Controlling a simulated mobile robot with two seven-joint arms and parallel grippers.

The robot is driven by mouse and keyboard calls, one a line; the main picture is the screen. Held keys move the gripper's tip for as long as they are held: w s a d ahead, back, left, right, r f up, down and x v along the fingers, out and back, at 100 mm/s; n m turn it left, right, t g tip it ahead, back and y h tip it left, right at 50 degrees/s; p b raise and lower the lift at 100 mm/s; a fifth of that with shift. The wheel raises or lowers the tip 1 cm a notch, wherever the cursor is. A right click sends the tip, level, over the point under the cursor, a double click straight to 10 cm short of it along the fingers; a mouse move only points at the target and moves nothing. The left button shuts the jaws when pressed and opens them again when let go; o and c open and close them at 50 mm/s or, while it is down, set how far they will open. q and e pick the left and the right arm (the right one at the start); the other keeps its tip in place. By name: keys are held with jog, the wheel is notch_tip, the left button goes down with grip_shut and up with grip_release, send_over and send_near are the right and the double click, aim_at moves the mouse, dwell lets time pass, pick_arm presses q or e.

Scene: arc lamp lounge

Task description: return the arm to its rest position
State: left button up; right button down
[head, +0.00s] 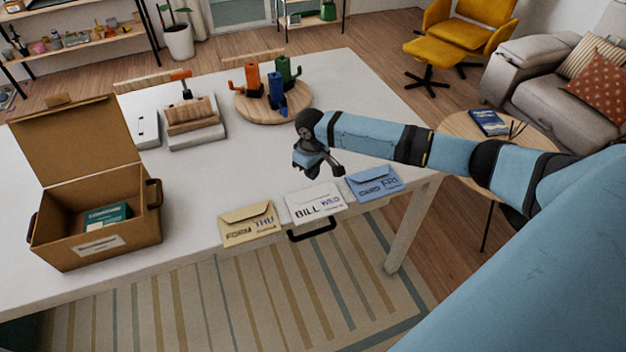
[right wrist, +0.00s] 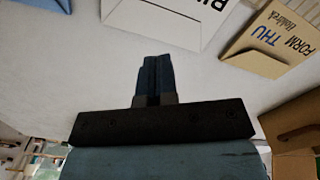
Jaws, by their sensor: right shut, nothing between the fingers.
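My right arm reaches in from the right in the head view. Its gripper (head: 318,163) is above the white table (head: 215,180), behind the envelopes. In the right wrist view the fingers (right wrist: 153,75) are together with nothing between them. Three envelopes lie in a row along the table's front edge: a tan one marked FORM THU (head: 249,224), a white one marked BILL WED (head: 317,203) and a blue one marked FRI (head: 374,183). The gripper is apart from them. My left gripper is not in view.
An open cardboard box (head: 135,230) holding a teal item stands at the left. Behind are a stacked wooden piece (head: 190,115) and a round board (head: 243,105) with orange, blue and green cactus-like figures. A round side table (head: 455,124) stands right, beneath my arm.

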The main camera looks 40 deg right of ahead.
jog(key=s+a+f+n+t+y, duration=0.1)
jog(key=s+a+f+n+y, duration=0.1)
jog(key=s+a, duration=1.4)
jog(key=s+d+r+m+t+h, duration=0.1)
jog(key=s+d+r+m, duration=0.2)
jog(key=s, duration=0.6)
jog(key=s+d+r+m+t+h, duration=0.1)
jog(key=s+d+r+t, duration=0.15)
jog(key=s+r, duration=0.5)
jog(key=w+a+f+t+y, duration=0.1)
jog(key=w+a+f+t, duration=0.1)
jog(key=f, duration=0.6)
jog(key=w+a+f+n+t+y, duration=0.1)
jog(key=w+a+f+t, duration=0.2)
jog(key=f, duration=0.5)
jog(key=shift+w+a+f+t+y, duration=0.15)
jog(key=shift+a+f+t+y, duration=0.15)
jog(key=shift+a+t+y, duration=0.25)
jog(key=shift+d, duration=0.15)
